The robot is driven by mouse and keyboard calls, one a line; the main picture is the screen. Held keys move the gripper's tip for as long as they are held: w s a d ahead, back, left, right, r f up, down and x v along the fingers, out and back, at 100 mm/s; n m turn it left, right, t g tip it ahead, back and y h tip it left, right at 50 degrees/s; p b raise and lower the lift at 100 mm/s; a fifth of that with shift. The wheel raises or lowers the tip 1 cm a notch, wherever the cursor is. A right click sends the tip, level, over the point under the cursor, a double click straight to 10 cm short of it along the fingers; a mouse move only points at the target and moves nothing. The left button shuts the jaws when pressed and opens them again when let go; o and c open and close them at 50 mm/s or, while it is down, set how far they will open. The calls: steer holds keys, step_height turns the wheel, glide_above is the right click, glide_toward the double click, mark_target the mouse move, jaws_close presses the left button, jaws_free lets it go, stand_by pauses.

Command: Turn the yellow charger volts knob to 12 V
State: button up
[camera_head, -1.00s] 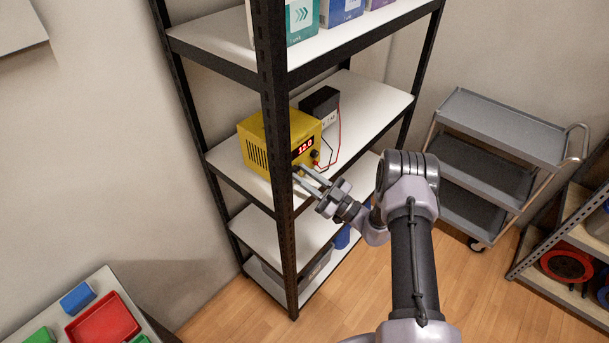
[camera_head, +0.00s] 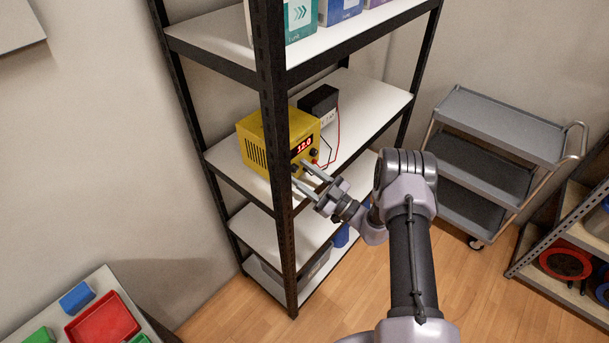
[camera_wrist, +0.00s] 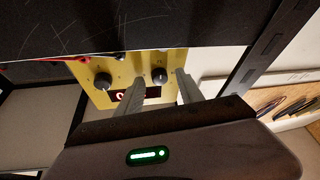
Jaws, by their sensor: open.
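The yellow charger (camera_head: 268,143) stands on the middle shelf, partly behind the black rack post. Its red display (camera_head: 304,145) appears to read 12.0 in the head view. In the wrist view, its yellow front panel (camera_wrist: 122,68) shows one black knob (camera_wrist: 103,80) on the left and another black knob (camera_wrist: 159,75) on the right. My gripper (camera_head: 299,173) is open in front of the panel's lower part. In the wrist view, my gripper (camera_wrist: 161,79) has its fingers on either side of the right knob, with visible gaps. The knob labels are not readable.
A black battery box (camera_head: 319,102) with red and black leads sits behind the charger. The black rack post (camera_head: 274,170) stands close to my fingers' left. A grey cart (camera_head: 500,130) stands to the right, apart from the rack.

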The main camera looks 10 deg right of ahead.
steer(key=v, duration=1.7)
steer(key=shift+d+p, duration=0.15)
steer(key=shift+p, duration=0.2)
steer(key=s+a+r+n+g+b, duration=0.25)
steer(key=a+r+n+g, duration=0.55)
steer(key=n, duration=0.5)
steer(key=s+a+r+n+g+b, duration=0.1)
steer(key=s+a+r+n+g, duration=0.3)
steer(key=a+r+n+g, duration=0.7)
steer(key=s+d+r+n+t+h+b, duration=0.1)
steer(key=s+n+t+h, duration=0.3)
steer(key=n, duration=1.2)
steer(key=s+d+r+n+t+h+b, duration=0.1)
steer(key=s+d+n+t+h+b, duration=0.1)
steer(key=s+n+t+h, duration=0.3)
steer(key=s+n+h, duration=0.4)
steer(key=s+n, duration=0.2)
steer(key=n, duration=0.4)
steer(key=shift+s+d+r+n+h, duration=0.15)
steer(key=shift+s+r+n+h, duration=0.2)
steer(key=shift+s+n+h, duration=0.05)
